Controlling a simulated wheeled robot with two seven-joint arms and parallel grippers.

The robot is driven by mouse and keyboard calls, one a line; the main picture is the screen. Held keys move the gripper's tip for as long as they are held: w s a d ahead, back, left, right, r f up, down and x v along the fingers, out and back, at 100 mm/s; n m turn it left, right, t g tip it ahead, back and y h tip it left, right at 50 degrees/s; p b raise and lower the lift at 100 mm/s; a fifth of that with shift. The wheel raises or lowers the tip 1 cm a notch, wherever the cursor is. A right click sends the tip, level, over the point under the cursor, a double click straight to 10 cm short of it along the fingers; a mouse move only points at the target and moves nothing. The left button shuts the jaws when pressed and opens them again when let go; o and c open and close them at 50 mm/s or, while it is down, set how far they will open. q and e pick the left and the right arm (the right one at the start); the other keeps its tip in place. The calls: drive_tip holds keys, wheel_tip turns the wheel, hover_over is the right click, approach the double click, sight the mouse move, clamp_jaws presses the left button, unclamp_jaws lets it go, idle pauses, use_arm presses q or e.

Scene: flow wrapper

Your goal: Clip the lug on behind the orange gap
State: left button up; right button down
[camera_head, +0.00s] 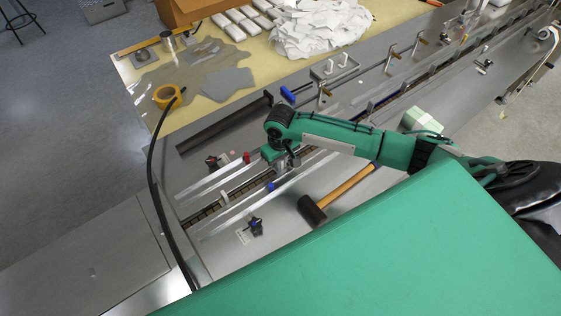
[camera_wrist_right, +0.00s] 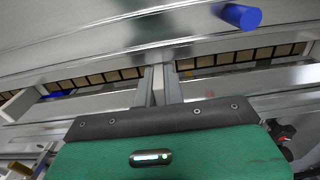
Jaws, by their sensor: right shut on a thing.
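My right gripper (camera_head: 288,163) is low over the chain channel (camera_head: 208,211) on the steel machine bed. In the right wrist view its two grey fingers (camera_wrist_right: 159,88) are shut on a pale, narrow piece, apparently the lug (camera_wrist_right: 158,84), mostly hidden between them. The fingertips reach the channel, where a row of tan chain links (camera_wrist_right: 108,77) runs on both sides of them. I cannot tell whether the lug touches the chain. A white upright piece (camera_head: 224,197) stands in the channel to the left of the gripper. I cannot make out an orange gap. My left gripper is not in view.
A mallet (camera_head: 313,209) with a wooden handle lies on the bed right of the channel. A blue cylinder (camera_wrist_right: 238,16) is near the fingers in the wrist view. A black clamp-like part (camera_head: 256,226) sits at the front. Orange tape (camera_head: 166,95) lies on the back table.

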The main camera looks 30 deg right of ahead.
drive_tip(key=shift+s+f+p, duration=0.1)
drive_tip(key=shift+f+p, duration=0.05)
drive_tip(key=shift+p, duration=0.35)
idle(1.3)
drive_tip(key=c, duration=1.4)
unclamp_jaws()
wheel_tip(320, 180, up, 14)
drive_tip(key=b, duration=0.2)
drive_tip(key=shift+b, duration=0.35)
drive_tip(key=shift+f, duration=0.15)
